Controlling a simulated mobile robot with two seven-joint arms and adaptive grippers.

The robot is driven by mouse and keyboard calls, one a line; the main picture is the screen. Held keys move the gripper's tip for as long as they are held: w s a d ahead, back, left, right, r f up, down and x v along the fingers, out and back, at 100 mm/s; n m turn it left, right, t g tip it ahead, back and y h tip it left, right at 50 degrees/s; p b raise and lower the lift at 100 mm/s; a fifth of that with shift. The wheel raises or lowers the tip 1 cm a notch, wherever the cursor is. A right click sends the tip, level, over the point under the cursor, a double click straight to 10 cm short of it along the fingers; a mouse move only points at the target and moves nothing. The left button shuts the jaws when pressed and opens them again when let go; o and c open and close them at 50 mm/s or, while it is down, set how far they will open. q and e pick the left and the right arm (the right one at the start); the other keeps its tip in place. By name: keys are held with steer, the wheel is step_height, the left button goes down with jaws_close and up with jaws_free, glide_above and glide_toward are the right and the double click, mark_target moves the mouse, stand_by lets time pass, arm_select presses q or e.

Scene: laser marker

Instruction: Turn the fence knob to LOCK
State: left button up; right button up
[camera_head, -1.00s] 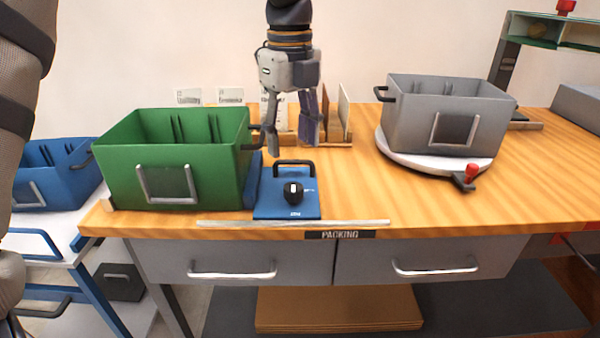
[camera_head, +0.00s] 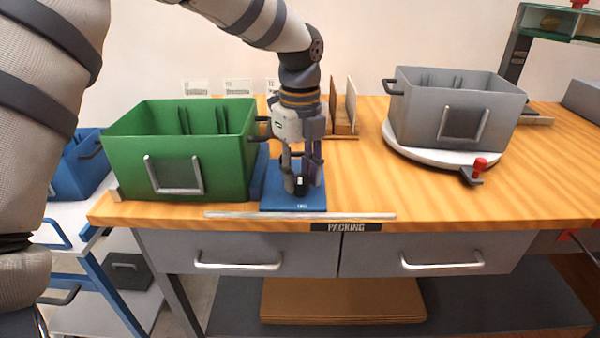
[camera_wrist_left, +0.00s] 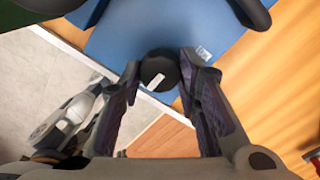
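The fence knob is a round black knob with a white mark, on a blue plate (camera_head: 280,203) at the front of the bench. In the left wrist view the knob (camera_wrist_left: 158,74) lies between my left fingertips (camera_wrist_left: 160,72), with the blue plate (camera_wrist_left: 130,25) around it. My left gripper (camera_head: 302,186) points down over the knob in the head view and hides most of it. Its fingers stand on either side of the knob, and I cannot tell whether they touch it. My right gripper is not in view.
A green crate (camera_head: 220,165) stands close to the left of the plate. A grey crate (camera_head: 415,120) sits on a white turntable (camera_head: 400,150) with a red-knobbed lever (camera_head: 479,165). A metal strip (camera_head: 350,215) runs along the front edge. The bench between plate and turntable is clear.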

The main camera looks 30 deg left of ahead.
arm_select(q)
steer(key=shift+r+n, duration=0.1)
steer(key=shift+n, duration=0.2)
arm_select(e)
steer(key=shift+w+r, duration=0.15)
arm_select(q)
steer(key=shift+n, duration=0.7)
steer(key=shift+n+p, duration=0.35)
steer(key=shift+n, duration=0.45)
steer(key=n, duration=0.3)
steer(key=shift+n, duration=0.4)
steer(key=n, duration=0.3)
steer(key=shift+n, duration=0.3)
steer(key=n, duration=1.2)
steer(key=shift+n, duration=0.4)
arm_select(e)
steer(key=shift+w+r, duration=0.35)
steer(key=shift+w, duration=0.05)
